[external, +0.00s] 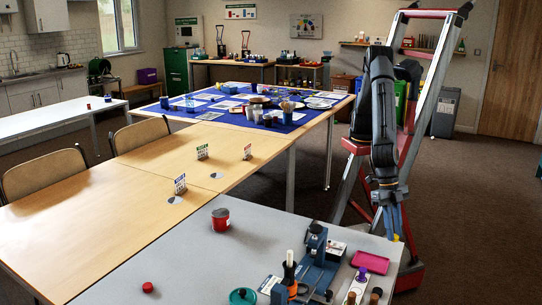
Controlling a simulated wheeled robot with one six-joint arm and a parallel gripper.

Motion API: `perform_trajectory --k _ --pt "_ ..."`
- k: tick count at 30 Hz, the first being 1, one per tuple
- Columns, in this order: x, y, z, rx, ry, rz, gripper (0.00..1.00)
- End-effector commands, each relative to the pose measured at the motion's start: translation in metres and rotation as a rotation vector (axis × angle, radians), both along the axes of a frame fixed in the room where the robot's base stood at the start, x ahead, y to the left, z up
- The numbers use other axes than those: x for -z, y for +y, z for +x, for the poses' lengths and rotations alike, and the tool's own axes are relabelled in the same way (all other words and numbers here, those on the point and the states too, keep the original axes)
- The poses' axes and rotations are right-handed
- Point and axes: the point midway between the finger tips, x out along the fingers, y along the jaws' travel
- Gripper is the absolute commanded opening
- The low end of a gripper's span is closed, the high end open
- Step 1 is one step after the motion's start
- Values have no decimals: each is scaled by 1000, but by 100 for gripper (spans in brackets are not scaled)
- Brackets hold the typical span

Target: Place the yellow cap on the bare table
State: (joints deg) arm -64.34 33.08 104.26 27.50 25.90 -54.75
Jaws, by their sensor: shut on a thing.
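My gripper (393,229) points down beside the right edge of the grey table, at the lower right of the external view. It is shut on a small yellow thing (396,238), which looks like the yellow cap. The cap is small here and partly hidden by the fingers. The grey table (160,240) has a wide bare stretch at its left and middle. Behind it, the wooden tables (110,215) are mostly bare apart from small signs and round spots.
On the grey table stand a red jar (220,219), a red cap (147,287), a blue press device (316,245), a teal round thing (242,297) and a pink tray (370,262). A blue cloth (180,105) with many dishes lies farther back. A red-framed ladder-like column (425,60) stands at right.

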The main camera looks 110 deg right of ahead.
Motion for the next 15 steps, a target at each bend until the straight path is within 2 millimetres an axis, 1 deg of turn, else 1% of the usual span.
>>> perform_trajectory --k 1,5,6,9,14,15 --pt "-12 1 1 -2 -3 5 0" --pt "-46 1 1 -1 -4 6 0" --pt "-57 1 1 0 -5 7 0" --pt "-79 1 1 -1 -3 4 0" --pt "-110 1 1 -1 -3 3 0" --pt "-109 -1 8 12 -1 0 0"
